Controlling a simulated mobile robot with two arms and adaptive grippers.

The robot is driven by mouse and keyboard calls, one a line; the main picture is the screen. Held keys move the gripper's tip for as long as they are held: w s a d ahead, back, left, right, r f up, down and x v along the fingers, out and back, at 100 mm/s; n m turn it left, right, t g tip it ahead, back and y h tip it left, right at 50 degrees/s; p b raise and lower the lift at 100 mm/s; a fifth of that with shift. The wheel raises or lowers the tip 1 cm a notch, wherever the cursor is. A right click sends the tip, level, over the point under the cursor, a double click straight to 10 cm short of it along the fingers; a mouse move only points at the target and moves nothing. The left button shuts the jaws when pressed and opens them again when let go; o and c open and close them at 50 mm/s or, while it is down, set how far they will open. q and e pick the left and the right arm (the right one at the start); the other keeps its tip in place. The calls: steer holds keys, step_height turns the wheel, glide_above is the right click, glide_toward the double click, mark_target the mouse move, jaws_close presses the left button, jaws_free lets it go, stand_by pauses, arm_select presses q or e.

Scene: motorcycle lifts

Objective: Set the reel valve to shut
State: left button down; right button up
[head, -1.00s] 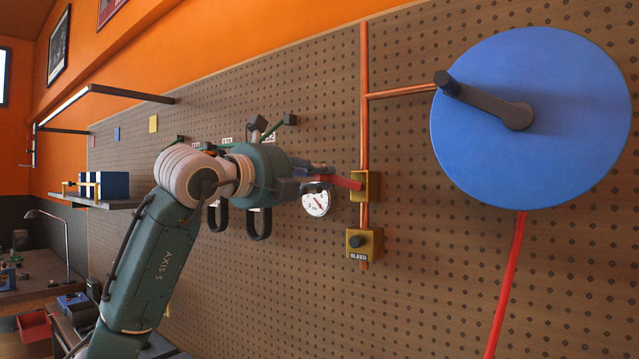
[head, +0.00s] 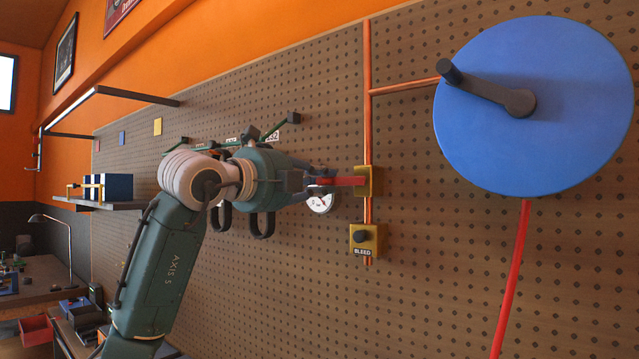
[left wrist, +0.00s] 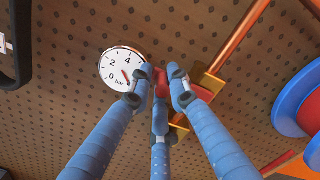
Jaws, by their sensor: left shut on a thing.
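The reel valve is a brass block (head: 376,182) on a vertical copper pipe, with a red lever (head: 345,181) that sticks out to the left, close to level in the head view. My left gripper (head: 322,181) is shut on the lever's outer end. In the left wrist view, the blue fingers of my left gripper (left wrist: 160,88) close around the red lever (left wrist: 161,78), and they hide part of it. The brass block (left wrist: 207,84) shows behind them. My right gripper is not in view.
A round pressure gauge (head: 320,201) sits just beside the gripper, its needle low. A brass bleed button box (head: 364,240) is below the valve. A large blue reel (head: 570,130) with a dark crank and red hose is at right. The pegboard (head: 430,280) below is clear.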

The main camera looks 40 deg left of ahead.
arm_select(q)
steer(key=c, duration=1.7)
jaws_free()
steer(key=shift+d+f, duration=0.25)
steer(key=shift+f, duration=0.1)
steer(key=shift+c, duration=0.2)
steer(key=shift+w+d+r, duration=0.1)
steer(key=shift+d+r, duration=0.05)
steer(key=s, duration=1.2)
steer(key=shift+a, duration=0.45)
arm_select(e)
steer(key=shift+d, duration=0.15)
